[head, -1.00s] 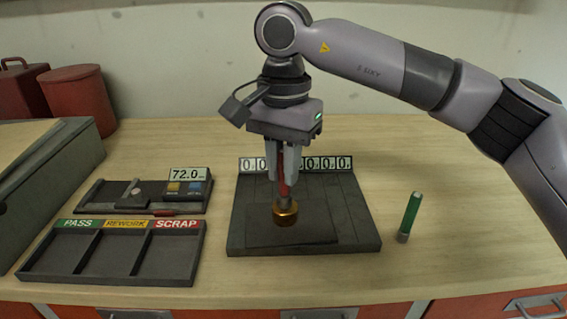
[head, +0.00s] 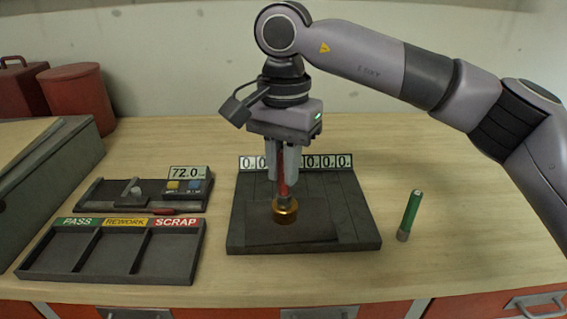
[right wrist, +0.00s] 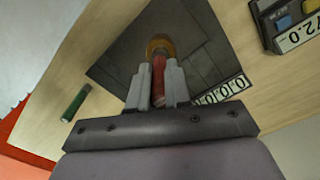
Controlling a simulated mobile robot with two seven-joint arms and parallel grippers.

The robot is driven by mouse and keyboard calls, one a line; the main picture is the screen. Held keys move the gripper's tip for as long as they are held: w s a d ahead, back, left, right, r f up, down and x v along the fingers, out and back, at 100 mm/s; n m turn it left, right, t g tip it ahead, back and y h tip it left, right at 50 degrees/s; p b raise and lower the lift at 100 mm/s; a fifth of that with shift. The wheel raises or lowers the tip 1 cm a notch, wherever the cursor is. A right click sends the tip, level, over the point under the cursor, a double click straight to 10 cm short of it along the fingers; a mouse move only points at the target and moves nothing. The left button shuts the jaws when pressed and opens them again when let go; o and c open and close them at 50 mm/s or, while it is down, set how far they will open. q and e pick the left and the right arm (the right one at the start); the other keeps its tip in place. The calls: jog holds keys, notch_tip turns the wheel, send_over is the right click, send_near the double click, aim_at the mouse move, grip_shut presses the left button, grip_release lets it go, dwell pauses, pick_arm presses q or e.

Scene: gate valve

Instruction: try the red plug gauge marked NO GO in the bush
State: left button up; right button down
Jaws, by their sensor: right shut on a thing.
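My right gripper (head: 284,172) is shut on the red plug gauge (head: 282,183) and holds it upright over the brass bush (head: 285,214). The bush sits on the dark fixture plate (head: 355,240). The gauge's lower end meets the top of the bush; how far it is inside, I cannot tell. In the right wrist view, the red handle (right wrist: 158,78) lies between the fingers, in line with the bush (right wrist: 160,45). The NO GO marking is not legible. My left gripper is not in view.
A tray (head: 110,280) marked PASS, REWORK and SCRAP lies at left with empty compartments. Behind it is a gauge device reading 72.0 (head: 187,173). Number tiles (head: 328,162) line the plate's back edge.

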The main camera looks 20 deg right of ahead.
jog(key=shift+r+p, duration=0.35)
jog(key=shift+r, duration=0.1)
jog(key=shift+r+p, duration=2.35)
jog(key=shift+r, duration=0.65)
jog(key=shift+f, duration=0.1)
